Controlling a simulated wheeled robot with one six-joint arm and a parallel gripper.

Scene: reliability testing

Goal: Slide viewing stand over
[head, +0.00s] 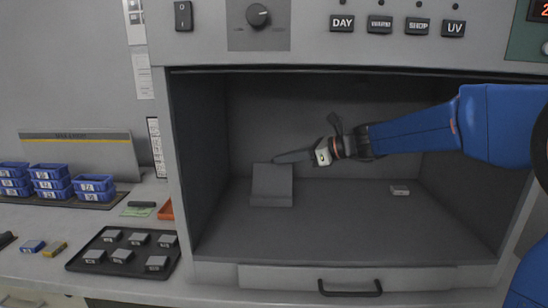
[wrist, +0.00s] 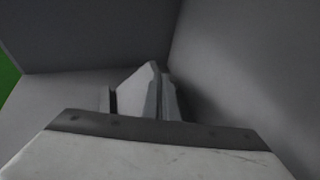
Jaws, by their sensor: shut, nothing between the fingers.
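The viewing stand (head: 271,182), a grey sloped block with a low front lip, stands on the floor of the light booth (head: 330,225), left of its middle. My gripper (head: 278,159) reaches in from the right, with its shut fingers at the stand's upper right edge. I cannot tell whether they touch it. In the wrist view my shut fingers (wrist: 145,92) show past a pale block-like surface at the bottom, with grey booth walls around. The stand cannot be made out clearly there.
A small pale block (head: 400,190) lies at the right of the booth floor. A black tray (head: 125,250) with several grey samples and stacked blue bins (head: 50,182) stand outside on the left. The booth floor's front is clear. A drawer handle (head: 350,289) is below.

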